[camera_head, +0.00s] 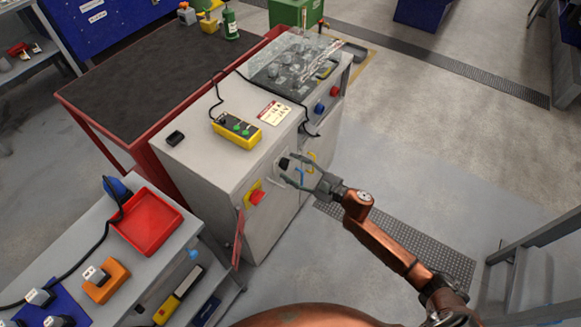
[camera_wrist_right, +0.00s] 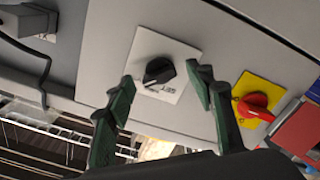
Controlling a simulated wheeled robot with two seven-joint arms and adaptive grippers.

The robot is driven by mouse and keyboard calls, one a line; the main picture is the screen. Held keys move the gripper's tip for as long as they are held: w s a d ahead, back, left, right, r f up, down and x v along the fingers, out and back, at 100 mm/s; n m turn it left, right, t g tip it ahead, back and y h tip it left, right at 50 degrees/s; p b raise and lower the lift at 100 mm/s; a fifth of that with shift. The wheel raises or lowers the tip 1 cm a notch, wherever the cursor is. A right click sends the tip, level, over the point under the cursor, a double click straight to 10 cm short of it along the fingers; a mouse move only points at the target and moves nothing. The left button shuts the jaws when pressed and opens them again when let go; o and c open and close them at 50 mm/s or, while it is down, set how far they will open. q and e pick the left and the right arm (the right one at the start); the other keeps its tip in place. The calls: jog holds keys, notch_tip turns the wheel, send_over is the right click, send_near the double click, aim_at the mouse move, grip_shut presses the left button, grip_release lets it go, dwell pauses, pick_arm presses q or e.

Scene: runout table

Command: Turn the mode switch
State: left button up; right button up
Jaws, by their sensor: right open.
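The mode switch is a black rotary knob (camera_wrist_right: 158,70) on a white square plate (camera_wrist_right: 172,52) on the cabinet's front panel. It also shows in the head view as a small dark knob (camera_head: 284,163). My right gripper (camera_head: 295,176) is open in front of that panel. In the right wrist view its two green-padded fingers (camera_wrist_right: 162,82) stand apart, one on each side of the knob, with nothing held. I cannot tell whether either finger touches the knob. The left gripper is not in view.
A red rotary switch on a yellow plate (camera_wrist_right: 256,107) sits close beside the mode switch. A yellow pendant box (camera_head: 236,130) lies on the grey cabinet top. A red tray (camera_head: 147,222) stands on the bench at left. Floor right of the cabinet is clear around a grating.

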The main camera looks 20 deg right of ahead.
jog(key=shift+w+a, duration=0.2)
jog(key=shift+w, duration=0.05)
jog(key=shift+c, duration=0.6)
jog(key=c, duration=1)
jog(key=shift+c, duration=0.2)
